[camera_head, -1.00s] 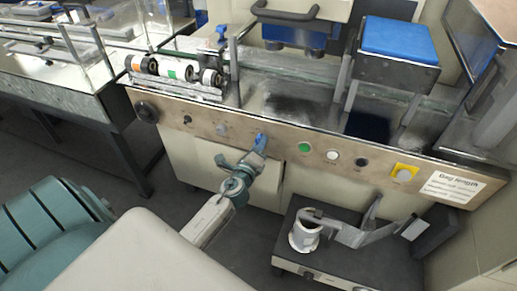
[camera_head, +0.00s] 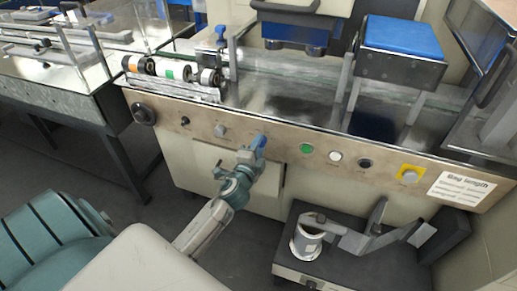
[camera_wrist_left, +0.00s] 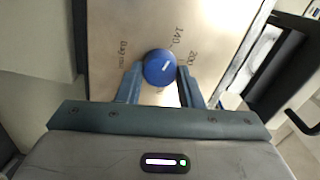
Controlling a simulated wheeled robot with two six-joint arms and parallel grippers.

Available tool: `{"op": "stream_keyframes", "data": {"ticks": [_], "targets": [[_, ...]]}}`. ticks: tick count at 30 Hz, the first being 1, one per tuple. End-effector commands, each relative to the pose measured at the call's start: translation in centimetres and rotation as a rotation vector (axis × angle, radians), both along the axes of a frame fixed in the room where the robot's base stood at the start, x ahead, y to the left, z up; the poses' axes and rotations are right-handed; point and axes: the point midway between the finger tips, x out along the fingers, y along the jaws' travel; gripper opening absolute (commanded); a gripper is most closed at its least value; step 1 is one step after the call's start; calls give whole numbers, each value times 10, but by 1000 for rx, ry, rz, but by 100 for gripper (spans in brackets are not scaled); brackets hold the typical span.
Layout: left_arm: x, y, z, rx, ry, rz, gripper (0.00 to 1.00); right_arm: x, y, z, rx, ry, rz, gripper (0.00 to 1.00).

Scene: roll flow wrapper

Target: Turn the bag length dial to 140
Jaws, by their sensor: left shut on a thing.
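The bag length dial is a round blue knob (camera_wrist_left: 155,70) with a short white mark, in the left wrist view. The printed numbers 140 (camera_wrist_left: 178,36) and 200 (camera_wrist_left: 194,58) stand beside it on the panel. The white mark tilts towards the upper right; I cannot tell exactly which value it points to. My left gripper (camera_wrist_left: 159,83) is shut on the dial, one finger on each side. In the head view my left gripper (camera_head: 258,148) is at the front panel, where it hides most of the dial. My right gripper is not in view.
The panel carries a green button (camera_head: 306,148), a white button (camera_head: 335,156), a dark button (camera_head: 364,163) and a yellow-backed knob (camera_head: 409,176). A "Bag length" card (camera_head: 463,188) is at its right.

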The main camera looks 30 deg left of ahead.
Motion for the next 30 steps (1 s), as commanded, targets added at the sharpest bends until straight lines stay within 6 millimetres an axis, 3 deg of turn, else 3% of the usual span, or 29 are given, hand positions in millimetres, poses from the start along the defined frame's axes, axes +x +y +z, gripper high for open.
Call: {"op": "stream_keyframes", "data": {"ticks": [17,18,21,30], "targets": [[0,0,-1,-36,-6,1,10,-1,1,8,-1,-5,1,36],[0,0,-1,-36,-6,2,35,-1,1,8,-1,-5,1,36],[0,0,-1,-35,-6,1,55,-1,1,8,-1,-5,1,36],[-1,0,-1,-34,-7,1,55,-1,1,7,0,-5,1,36]]}}
